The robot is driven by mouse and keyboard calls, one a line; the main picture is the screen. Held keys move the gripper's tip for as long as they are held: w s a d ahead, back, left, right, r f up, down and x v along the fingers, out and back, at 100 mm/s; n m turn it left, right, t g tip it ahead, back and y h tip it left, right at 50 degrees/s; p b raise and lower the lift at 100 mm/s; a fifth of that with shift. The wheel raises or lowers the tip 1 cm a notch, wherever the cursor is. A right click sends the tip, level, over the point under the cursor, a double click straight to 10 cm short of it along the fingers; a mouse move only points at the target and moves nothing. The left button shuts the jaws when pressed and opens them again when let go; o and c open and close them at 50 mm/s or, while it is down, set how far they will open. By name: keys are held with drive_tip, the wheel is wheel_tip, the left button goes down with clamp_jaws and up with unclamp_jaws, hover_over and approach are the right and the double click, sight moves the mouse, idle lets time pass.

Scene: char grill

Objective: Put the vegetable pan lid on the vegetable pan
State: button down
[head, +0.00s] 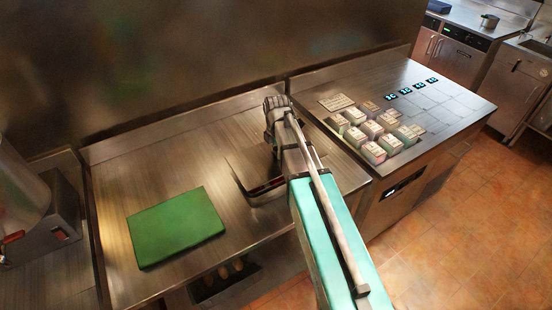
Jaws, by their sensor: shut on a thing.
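My gripper (278,158) is over the middle of the steel counter, at the end of my arm; its fingertips are mostly hidden by my own arm links. It is shut on a flat grey metal piece, which appears to be the vegetable pan lid (243,165). Just below and in front of it shows the dark edge of a rectangular metal pan (258,198), apparently the vegetable pan, set in or on the counter. My arm hides the right side of both. I cannot tell whether the lid touches the pan.
A green cutting board (177,226) lies to the left on the counter (120,170). Several small containers (373,152) stand on the right-hand unit. A dark wall rises behind. Counter around the board is clear.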

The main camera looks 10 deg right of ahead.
sight(277, 160)
drive_tip(key=shift+w+f+b, duration=0.3)
drive_tip(key=shift+w+f, duration=0.05)
drive_tip(key=shift+f, duration=0.2)
drive_tip(key=shift+s+f+b, duration=0.1)
drive_tip(key=shift+f+b, duration=1.2)
drive_tip(key=shift+f+b, duration=0.55)
drive_tip(key=shift+b, duration=0.05)
drive_tip(key=shift+c, duration=1.9)
unclamp_jaws()
drive_tip(key=shift+r, duration=0.1)
wheel_tip(277, 160, up, 13)
drive_tip(key=p, duration=1.3)
drive_tip(key=shift+s, duration=0.15)
